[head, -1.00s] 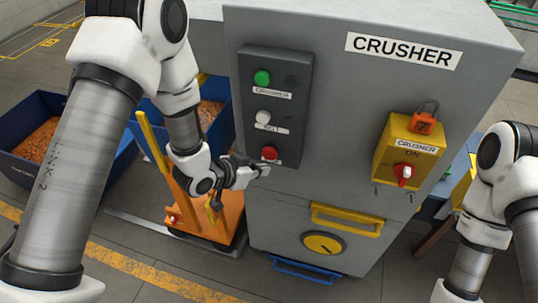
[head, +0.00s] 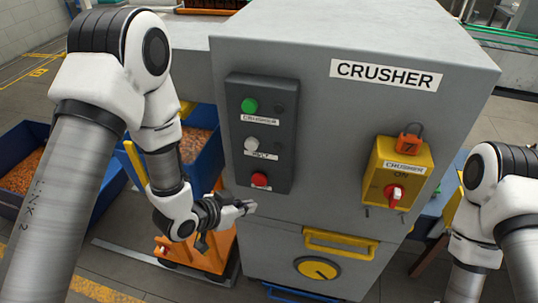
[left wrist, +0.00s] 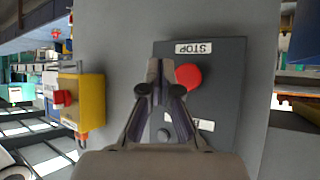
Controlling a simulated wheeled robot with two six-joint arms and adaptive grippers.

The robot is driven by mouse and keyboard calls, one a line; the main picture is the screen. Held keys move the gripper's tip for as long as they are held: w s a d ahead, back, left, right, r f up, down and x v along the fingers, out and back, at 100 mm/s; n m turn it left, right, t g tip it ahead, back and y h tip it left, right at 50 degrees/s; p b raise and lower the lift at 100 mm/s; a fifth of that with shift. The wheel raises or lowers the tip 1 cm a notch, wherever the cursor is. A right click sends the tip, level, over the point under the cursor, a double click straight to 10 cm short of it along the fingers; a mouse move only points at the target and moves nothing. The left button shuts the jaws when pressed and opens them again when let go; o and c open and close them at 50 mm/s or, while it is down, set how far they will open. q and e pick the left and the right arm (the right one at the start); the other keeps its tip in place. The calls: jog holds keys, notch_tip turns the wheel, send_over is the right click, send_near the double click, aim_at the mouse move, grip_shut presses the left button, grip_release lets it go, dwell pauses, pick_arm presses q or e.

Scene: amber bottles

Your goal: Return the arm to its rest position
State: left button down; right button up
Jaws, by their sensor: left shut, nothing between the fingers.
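My left gripper (head: 246,208) is shut and empty, in front of the grey crusher cabinet and a little below the control panel's lower edge in the head view. It stands clear of the red stop button (head: 259,179). In the left wrist view the shut fingers (left wrist: 157,72) point along the dark panel (left wrist: 225,70), beside the red button (left wrist: 188,77). My right arm shows at the right edge of the head view, but its gripper is out of view.
The crusher (head: 300,120) fills the middle. A yellow switch box (head: 397,172) with a red knob and an orange padlock (head: 410,139) sits on its face. An orange cart (head: 208,255) and blue bins of orange pieces (head: 203,150) stand at left. A yellow handle (head: 340,244) juts out low.

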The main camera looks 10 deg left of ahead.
pick_arm(q)
jog(key=s+a+f+n+g+y, duration=0.2)
jog(key=s+f+g, duration=0.1)
jog(key=s+f, duration=0.8)
jog(key=s+a+f+n+g+y, duration=0.2)
jog(key=s+a+f+g, duration=0.1)
jog(key=s, duration=0.4)
jog(key=s+a+f+n+g+y, duration=0.1)
jog(key=s+a+f+n+g, duration=0.1)
jog(key=s, duration=0.5)
notch_tip(320, 180, down, 2)
jog(key=shift+a+f+n+g+y, duration=0.25)
jog(key=shift+a+n+g+y, duration=0.2)
jog(key=shift+a, duration=0.7)
